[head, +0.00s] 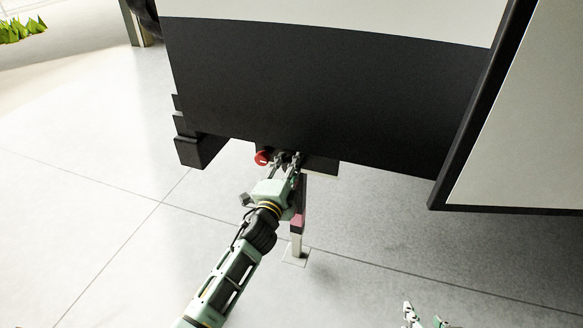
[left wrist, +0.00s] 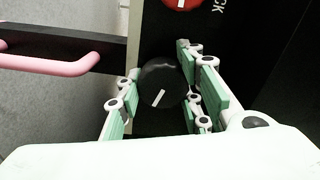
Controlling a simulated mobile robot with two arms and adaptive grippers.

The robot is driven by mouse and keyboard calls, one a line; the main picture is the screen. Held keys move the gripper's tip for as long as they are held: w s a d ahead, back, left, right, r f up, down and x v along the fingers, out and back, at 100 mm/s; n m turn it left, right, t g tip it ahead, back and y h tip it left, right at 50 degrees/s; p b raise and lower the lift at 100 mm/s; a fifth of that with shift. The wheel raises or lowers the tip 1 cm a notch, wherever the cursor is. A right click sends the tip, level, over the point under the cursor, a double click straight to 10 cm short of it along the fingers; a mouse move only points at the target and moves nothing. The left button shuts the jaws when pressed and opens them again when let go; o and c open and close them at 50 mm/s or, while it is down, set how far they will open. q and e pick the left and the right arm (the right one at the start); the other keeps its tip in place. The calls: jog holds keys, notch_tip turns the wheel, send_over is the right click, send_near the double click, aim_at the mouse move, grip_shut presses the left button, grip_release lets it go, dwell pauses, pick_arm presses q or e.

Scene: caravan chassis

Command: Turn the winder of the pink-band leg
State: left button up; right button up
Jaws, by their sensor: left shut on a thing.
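The winder is a round black knob with a white mark line (left wrist: 160,84), in the middle of the left wrist view. My left gripper (head: 287,160) reaches under the caravan's dark lower edge. In the left wrist view its green-padded fingers stand on both sides of the knob, shut on it. The leg with the pink band (head: 297,222) stands below and behind the gripper, its foot plate (head: 295,256) on the floor. The gripper partly hides the leg's top. My right gripper (head: 424,318) shows only its fingertips at the bottom edge, apart from everything.
A red round part (head: 262,158) sits just left of the gripper; a red disc (left wrist: 182,3) with white marking shows above the knob. A pink bar (left wrist: 60,62) sticks out at left in the wrist view. The caravan body (head: 320,95) overhangs. The floor around is clear.

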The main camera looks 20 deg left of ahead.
pick_arm(q)
jog(key=shift+s+f, duration=0.1)
jog(key=shift+f, duration=0.4)
jog(key=o, duration=1.1)
jog(key=shift+r, duration=0.2)
jog(key=s, duration=1.2)
jog(key=shift+a, duration=0.2)
